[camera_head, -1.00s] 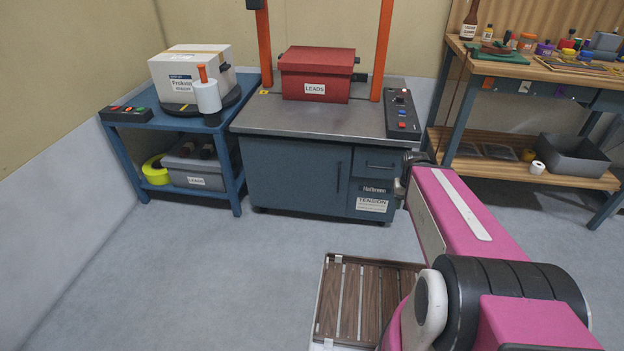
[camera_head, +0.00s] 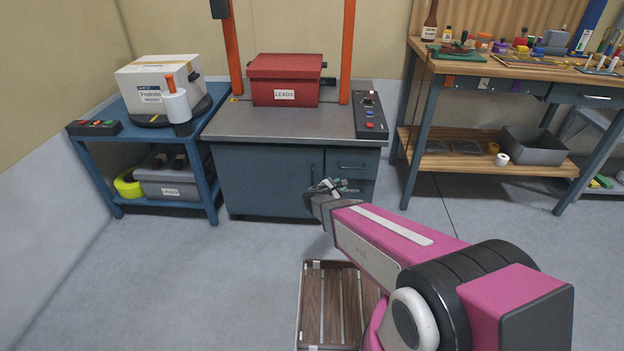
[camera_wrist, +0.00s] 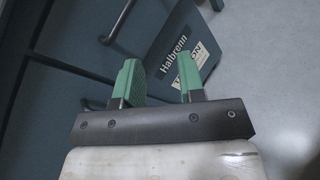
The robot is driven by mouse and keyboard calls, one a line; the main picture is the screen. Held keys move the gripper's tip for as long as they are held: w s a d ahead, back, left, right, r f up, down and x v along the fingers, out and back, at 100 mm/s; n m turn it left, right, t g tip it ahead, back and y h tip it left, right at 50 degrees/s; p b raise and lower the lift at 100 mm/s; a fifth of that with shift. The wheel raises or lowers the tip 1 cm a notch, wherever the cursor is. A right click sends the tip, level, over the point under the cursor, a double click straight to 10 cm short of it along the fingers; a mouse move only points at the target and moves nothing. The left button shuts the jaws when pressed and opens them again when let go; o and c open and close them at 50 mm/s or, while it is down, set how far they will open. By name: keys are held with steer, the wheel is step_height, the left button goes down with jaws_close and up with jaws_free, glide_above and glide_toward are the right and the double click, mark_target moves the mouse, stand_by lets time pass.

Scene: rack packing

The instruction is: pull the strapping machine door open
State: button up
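The strapping machine (camera_head: 290,125) stands against the back wall with a dark blue cabinet below its metal top. Its door (camera_head: 262,180) looks shut, with a dark upright handle (camera_head: 312,165) near its right edge. My gripper (camera_head: 328,186) is in front of the cabinet, just right of the door handle's lower part. In the wrist view its two green fingers (camera_wrist: 158,65) are apart, with nothing seen between them. A dark bar (camera_wrist: 92,104), likely the door handle, shows left of the fingers. The cabinet's lettered panel (camera_wrist: 180,55) is beyond the fingertips.
A drawer handle (camera_wrist: 120,20) shows at the top of the wrist view. A slatted wooden pallet (camera_head: 325,310) lies on the floor below my arm. A blue cart (camera_head: 150,145) stands left and a workbench (camera_head: 480,65) right. The floor before the door is clear.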

steer(key=w+a+f+n+t+y, duration=0.1)
steer(key=a+f+n+t+y, duration=0.2)
steer(key=a+n, duration=0.35)
steer(key=w+a+f+n+t+y, duration=0.1)
steer(key=a+f+n+t+y, duration=0.15)
steer(key=a+n, duration=0.4)
steer(key=w+d+m, duration=0.1)
steer(key=w+m, duration=0.1)
steer(key=w, duration=0.8)
steer(key=shift+w+d+r, duration=0.15)
steer(key=shift+r, duration=0.15)
jaws_close()
